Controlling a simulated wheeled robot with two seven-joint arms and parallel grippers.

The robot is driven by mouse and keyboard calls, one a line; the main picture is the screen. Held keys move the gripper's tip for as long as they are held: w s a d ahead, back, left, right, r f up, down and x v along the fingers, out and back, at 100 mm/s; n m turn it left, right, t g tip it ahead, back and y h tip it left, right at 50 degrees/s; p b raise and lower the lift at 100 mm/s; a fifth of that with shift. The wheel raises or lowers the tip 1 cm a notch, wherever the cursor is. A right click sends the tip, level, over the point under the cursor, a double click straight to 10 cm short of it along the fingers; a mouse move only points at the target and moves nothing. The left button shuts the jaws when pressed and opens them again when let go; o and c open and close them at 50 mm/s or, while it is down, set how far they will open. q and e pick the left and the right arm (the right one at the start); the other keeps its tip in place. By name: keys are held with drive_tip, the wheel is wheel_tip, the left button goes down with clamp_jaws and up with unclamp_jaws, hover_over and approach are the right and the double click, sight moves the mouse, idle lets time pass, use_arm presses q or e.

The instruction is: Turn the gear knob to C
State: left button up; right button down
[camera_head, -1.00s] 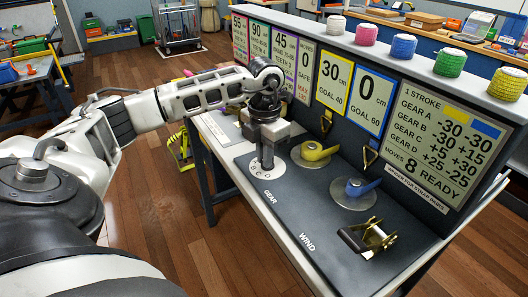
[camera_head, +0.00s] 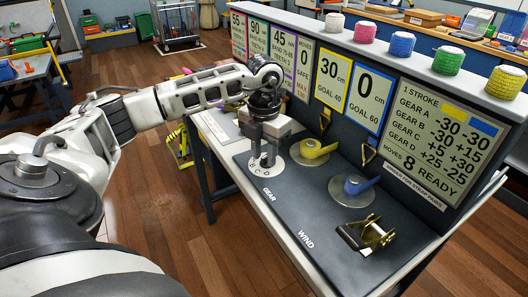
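The gear dial (camera_head: 266,172) is a pale disc on the dark bench top, with the letters B, C and D showing at its front edge, above the word GEAR. My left gripper (camera_head: 264,158) points straight down over the middle of the dial. Its two fingers reach down close to the disc and show apart. The knob is hidden behind the fingers and I cannot make out its pointer, nor whether the fingers press on it. My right gripper is not in view.
A metal ratchet (camera_head: 367,236) is near the WIND label. The panel (camera_head: 432,140) reads 8 moves, READY; displays read 30 cm and 0 cm.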

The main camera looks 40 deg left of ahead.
sight(264, 157)
use_arm(q)
wheel_tip(264, 157, up, 16)
drive_tip(key=p, duration=0.1)
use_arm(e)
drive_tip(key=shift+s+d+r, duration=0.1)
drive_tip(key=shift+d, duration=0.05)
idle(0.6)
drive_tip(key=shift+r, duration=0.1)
